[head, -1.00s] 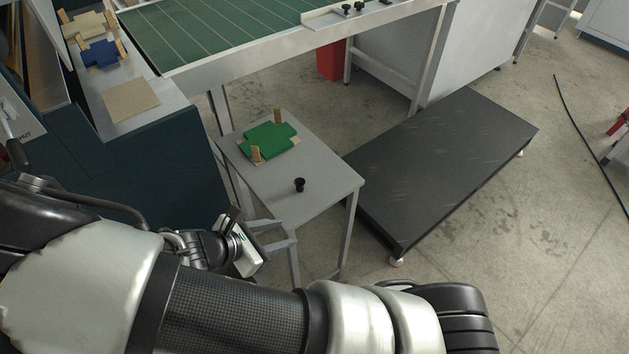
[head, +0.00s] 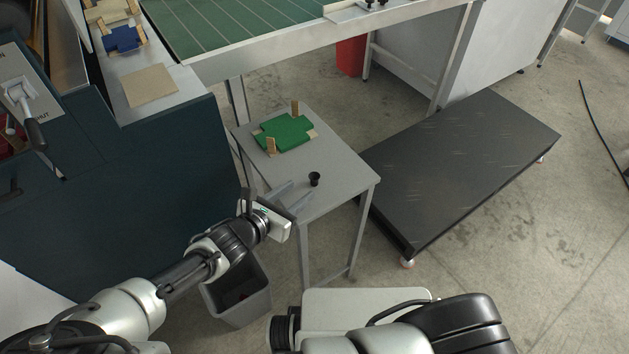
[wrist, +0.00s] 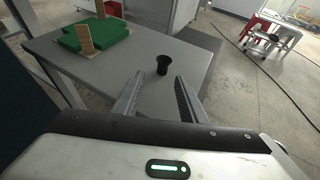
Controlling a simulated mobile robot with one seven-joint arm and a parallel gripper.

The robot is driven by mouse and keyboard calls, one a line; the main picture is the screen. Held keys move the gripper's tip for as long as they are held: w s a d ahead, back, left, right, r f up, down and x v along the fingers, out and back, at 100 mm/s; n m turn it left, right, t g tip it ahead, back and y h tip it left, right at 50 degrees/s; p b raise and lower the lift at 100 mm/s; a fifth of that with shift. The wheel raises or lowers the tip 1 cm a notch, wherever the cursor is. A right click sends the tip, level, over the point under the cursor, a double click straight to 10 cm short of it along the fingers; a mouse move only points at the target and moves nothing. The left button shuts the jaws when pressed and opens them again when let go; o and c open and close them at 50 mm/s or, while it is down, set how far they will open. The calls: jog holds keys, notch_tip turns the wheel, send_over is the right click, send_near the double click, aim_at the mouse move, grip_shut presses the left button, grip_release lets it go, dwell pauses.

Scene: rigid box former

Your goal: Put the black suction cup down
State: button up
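The black suction cup (head: 315,179) stands on the small grey table (head: 345,183), near its front right part. It also shows in the wrist view (wrist: 163,65), just beyond the fingertips and a little apart from them. My gripper (head: 293,199) is at the front left edge of the small table. In the wrist view its two fingers (wrist: 155,84) are spread apart, with nothing between them.
A green blank with wooden blocks (head: 285,131) lies at the back of the small table. A grey bin (head: 240,295) stands on the floor below my arm. A low black platform (head: 465,165) is to the right. The green conveyor (head: 235,35) is behind.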

aim_at(312, 181)
jog(key=x, duration=0.2)
jog(key=b+x, duration=0.1)
jog(key=x, duration=0.3)
jog(key=shift+w+d+r, duration=0.15)
jog(key=shift+d+r, duration=0.05)
jog(key=shift+d, duration=0.2)
grip_shut()
